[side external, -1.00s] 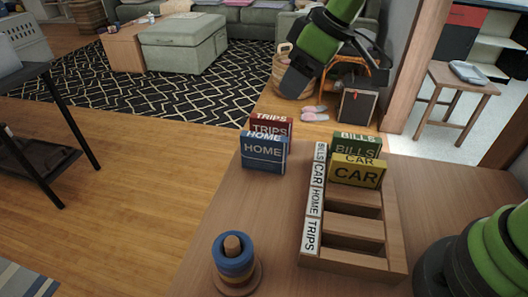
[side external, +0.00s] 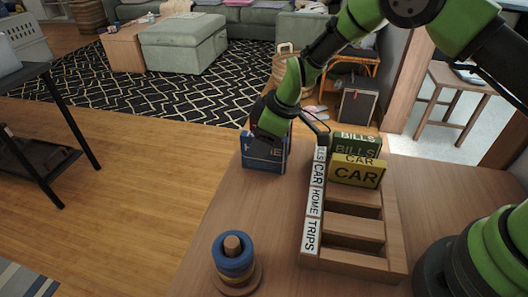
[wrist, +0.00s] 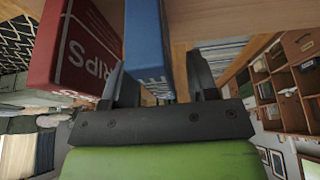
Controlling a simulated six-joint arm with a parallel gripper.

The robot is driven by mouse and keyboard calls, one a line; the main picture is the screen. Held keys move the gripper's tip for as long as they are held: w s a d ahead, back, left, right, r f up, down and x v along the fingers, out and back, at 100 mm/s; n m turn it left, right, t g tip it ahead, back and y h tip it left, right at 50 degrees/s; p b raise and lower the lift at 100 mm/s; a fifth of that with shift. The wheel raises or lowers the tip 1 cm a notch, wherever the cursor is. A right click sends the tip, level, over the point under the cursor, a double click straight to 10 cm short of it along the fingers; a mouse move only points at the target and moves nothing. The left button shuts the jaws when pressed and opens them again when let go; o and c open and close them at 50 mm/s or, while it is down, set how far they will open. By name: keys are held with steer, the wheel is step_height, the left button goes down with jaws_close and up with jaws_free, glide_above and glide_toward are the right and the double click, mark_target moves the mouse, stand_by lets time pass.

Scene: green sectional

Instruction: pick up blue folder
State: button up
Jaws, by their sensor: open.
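The blue folder (side external: 262,162) stands upright on the table, left of the wooden rack, its label partly covered by my gripper (side external: 272,128) in the side view. In the wrist view the blue folder (wrist: 147,40) lies between the two fingers of my gripper (wrist: 156,62). The left finger is between it and the red TRIPS folder (wrist: 78,50); the right finger is on its other side. A gap shows beside the right finger, so the jaws are open around the folder. Finger contact cannot be told.
The wooden rack (side external: 352,262) has slots labelled BILLS, CAR, HOME and TRIPS. A green BILLS folder (side external: 352,146) and a yellow CAR folder (side external: 356,173) stand in its far slots; the near slots are empty. A ring stacker (side external: 233,262) stands near the table's left edge.

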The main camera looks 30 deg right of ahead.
steer(key=shift+x, duration=0.75)
steer(key=shift+f, duration=0.15)
jaws_close()
